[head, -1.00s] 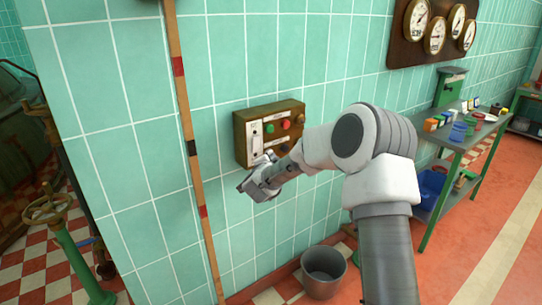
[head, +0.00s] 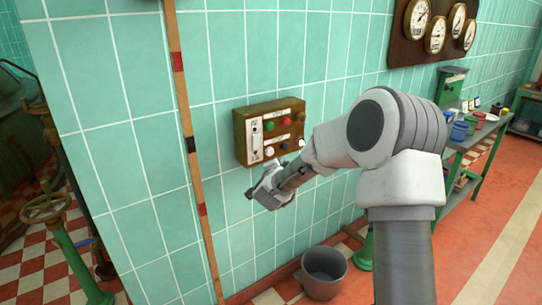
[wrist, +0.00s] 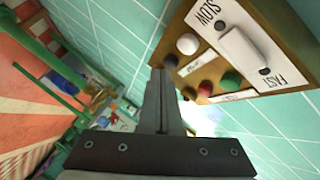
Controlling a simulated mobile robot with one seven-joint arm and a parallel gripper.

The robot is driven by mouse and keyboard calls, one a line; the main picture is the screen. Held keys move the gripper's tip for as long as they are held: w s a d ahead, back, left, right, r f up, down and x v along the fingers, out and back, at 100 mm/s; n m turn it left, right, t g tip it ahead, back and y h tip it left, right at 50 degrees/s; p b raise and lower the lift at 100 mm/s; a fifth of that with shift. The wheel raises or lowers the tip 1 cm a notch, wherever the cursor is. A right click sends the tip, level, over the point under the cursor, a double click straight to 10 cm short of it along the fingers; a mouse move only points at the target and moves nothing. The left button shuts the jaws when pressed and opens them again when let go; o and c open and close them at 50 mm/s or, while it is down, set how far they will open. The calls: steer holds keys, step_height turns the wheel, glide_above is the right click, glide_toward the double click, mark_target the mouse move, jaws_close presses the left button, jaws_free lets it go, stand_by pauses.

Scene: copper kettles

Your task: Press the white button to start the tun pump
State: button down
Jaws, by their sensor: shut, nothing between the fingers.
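The white button (head: 269,151) is a round knob at the lower left of a brown wall-mounted control box (head: 242,135). In the wrist view the white button (wrist: 187,44) shows up and to the right of my fingertips, beside the SLOW end of a white slider (wrist: 245,48). My gripper (head: 250,194) is below the box in the head view. In the wrist view my gripper (wrist: 159,72) has its fingers together and empty, with tips appearing close to a dark button (wrist: 170,61). I cannot tell the exact gap to the box, and no contact with the white button shows.
Green (wrist: 231,80), red (wrist: 205,88) and brown (wrist: 189,93) buttons share the box. A striped pole (head: 190,145) stands left of it. A grey bucket (head: 323,272) is on the floor below. A green workbench (head: 468,150) stands at right.

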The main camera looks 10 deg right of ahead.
steer(key=shift+s+d, duration=0.25)
steer(key=shift+s, duration=0.2)
steer(key=shift+s+d, duration=0.2)
steer(key=shift+s, duration=0.25)
steer(key=s+a+r+n+g+y, duration=0.1)
steer(key=s+a+r+n+y, duration=0.3)
steer(key=s, duration=0.3)
steer(key=s+a+r+n+g+y, duration=0.2)
steer(key=s+a+r+n, duration=0.1)
steer(key=s+r+n, duration=0.3)
steer(key=s+d+f+n+g+h, duration=0.1)
steer(key=s+d+f+n+g, duration=0.15)
steer(key=s, duration=1.25)
steer(key=s+d+f+n+g, duration=0.1)
steer(key=s+d+n+g, duration=0.2)
steer(key=s, duration=1.2)
step_height(320, 180, up, 26)
steer(key=p, duration=2.5)
steer(key=shift+w+a, duration=0.35)
steer(key=shift+w, duration=0.05)
